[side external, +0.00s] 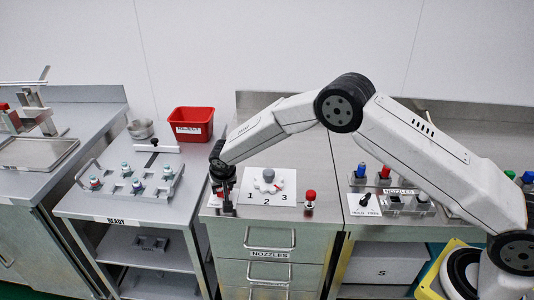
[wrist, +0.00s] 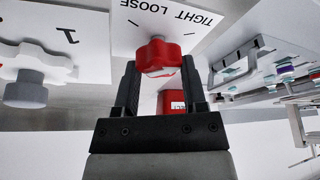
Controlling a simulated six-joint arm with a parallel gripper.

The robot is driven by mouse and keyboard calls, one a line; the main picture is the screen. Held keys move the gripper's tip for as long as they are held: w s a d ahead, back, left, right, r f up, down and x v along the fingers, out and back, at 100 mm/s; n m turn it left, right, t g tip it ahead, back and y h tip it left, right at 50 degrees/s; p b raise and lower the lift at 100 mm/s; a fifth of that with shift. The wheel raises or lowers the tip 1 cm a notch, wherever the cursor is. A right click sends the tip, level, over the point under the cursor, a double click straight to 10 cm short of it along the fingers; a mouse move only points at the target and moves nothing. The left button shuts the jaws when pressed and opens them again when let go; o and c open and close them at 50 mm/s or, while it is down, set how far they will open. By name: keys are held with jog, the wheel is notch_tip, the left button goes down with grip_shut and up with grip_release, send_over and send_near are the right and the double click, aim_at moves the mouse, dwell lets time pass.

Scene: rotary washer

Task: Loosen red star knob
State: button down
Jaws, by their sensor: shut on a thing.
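The red star knob (wrist: 158,57) stands between the two dark fingers of my gripper (wrist: 160,72) in the wrist view. One finger lies on each side of it, and the gripper is shut on it. Behind the knob is a white plate (wrist: 125,38) with tick marks and the words TIGHT and LOOSE, upside down in this view. In the side view my gripper (side external: 222,198) is low at the left end of the drawer cabinet's top, and the knob there is mostly hidden by the fingers.
A white plate marked 1, 2, 3 (side external: 284,198) with a grey knob (side external: 268,176) is just right of my gripper. A red-capped nozzle (side external: 310,196) stands further right. A red bin (side external: 192,120) and the READY rack (side external: 128,182) are to the left.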

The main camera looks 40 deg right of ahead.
jog(key=shift+n+y, duration=1.1)
jog(key=shift+n, duration=1.5)
jog(key=shift+d+n+y, duration=0.1)
jog(key=shift+n+y, duration=0.8)
jog(key=shift+n, duration=1.6)
jog(key=n+g, duration=0.1)
jog(key=n, duration=0.1)
jog(key=n+y, duration=0.1)
jog(key=n, duration=0.2)
jog(key=shift+g, duration=0.4)
jog(key=n+g, duration=0.1)
jog(key=n, duration=0.1)
jog(key=n+y, duration=0.1)
jog(key=n, duration=0.1)
jog(key=shift+w+n+g, duration=0.1)
jog(key=shift+n+g, duration=0.3)
jog(key=shift+c, duration=0.7)
grip_release()
jog(key=shift+r, duration=0.1)
